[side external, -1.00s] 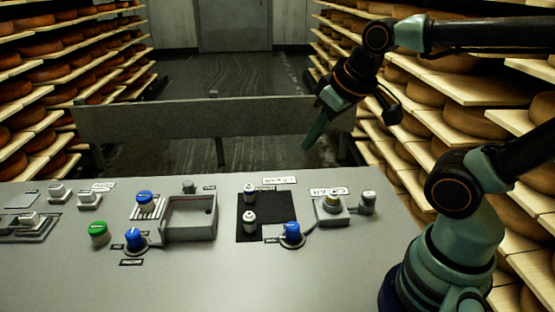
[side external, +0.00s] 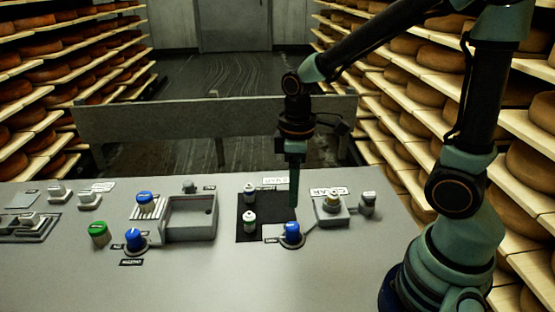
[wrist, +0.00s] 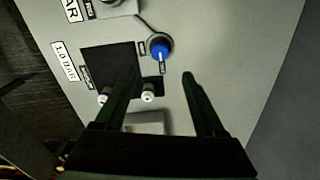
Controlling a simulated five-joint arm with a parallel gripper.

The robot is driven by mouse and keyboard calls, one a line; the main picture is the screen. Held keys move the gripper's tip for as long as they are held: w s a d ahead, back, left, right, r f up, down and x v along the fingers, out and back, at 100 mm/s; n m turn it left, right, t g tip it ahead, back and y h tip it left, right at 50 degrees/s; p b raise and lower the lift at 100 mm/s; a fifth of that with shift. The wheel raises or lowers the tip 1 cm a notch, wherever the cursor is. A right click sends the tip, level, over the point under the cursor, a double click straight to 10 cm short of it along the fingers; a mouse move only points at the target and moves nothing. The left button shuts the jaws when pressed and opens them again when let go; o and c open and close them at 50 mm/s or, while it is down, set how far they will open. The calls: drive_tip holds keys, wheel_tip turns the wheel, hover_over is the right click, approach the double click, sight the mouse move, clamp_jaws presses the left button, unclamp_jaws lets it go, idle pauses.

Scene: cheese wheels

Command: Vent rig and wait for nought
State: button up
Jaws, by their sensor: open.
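The rig is a grey sloped console (side external: 200,280). A blue knob (side external: 291,230) with a pale pointer line sits on a dark round base at its right part; it also shows in the wrist view (wrist: 161,48). Left of it is a black square plate (side external: 262,225) carrying two small white-capped pieces (side external: 249,220). Further right is a raised box with a yellowish round top (side external: 331,200). My gripper (side external: 293,205) points down just above the blue knob, apparently without touching it. In the wrist view its fingers (wrist: 160,74) are apart and empty. Label text is mostly unreadable.
Further left are another blue knob (side external: 134,238), a blue-topped part (side external: 145,197), a green knob (side external: 99,229) and a recessed tray (side external: 191,234). A low grey barrier (side external: 170,121) stands behind the console. Shelves of cheese wheels (side external: 455,115) flank both sides. The console's front is bare.

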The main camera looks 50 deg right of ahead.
sight(293, 225)
wheel_tip(293, 225, down, 12)
drive_tip(key=shift+f, duration=0.1)
idle(0.5)
clamp_jaws()
